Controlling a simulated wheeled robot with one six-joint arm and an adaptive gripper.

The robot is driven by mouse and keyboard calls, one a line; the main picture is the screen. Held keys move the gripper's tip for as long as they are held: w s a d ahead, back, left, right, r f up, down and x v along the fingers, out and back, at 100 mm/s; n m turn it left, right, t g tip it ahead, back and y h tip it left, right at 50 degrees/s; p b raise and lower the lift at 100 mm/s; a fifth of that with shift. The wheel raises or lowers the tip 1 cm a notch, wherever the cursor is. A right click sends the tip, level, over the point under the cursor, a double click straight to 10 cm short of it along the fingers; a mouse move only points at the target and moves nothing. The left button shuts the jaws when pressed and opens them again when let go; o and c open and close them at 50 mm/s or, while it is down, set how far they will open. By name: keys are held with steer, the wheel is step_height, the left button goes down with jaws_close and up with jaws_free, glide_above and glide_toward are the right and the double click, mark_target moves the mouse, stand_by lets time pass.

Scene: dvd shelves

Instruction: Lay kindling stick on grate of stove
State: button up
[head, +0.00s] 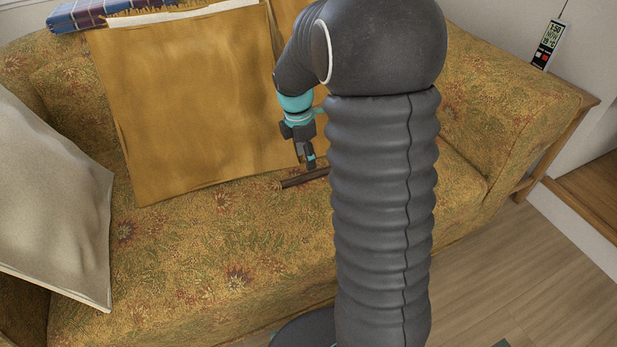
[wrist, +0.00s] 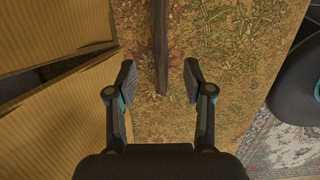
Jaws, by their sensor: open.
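The kindling stick (head: 305,177) is a thin dark brown stick lying on the floral sofa seat, in front of the mustard back cushion. Part of it is hidden behind my arm in the head view. In the wrist view the stick (wrist: 160,48) runs down from the top edge, and its near end lies between my open fingers. My gripper (wrist: 160,82) has a finger on each side of the stick, with a gap on both sides. In the head view my gripper (head: 308,165) is at the stick, pointing down. The stove and its grate are not in view.
The floral sofa (head: 235,270) fills most of the head view. A mustard cushion (head: 195,105) leans at its back, and a pale pillow (head: 50,200) is at the left. A wooden side table (head: 560,135) stands at the right, by bare wood floor (head: 485,265).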

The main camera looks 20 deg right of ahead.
mark_target(309, 174)
steer(key=shift+d+f+b, duration=0.2)
steer(key=shift+f, duration=1.4)
steer(key=shift+d+f+b, duration=0.15)
steer(key=shift+f, duration=1.4)
jaws_close()
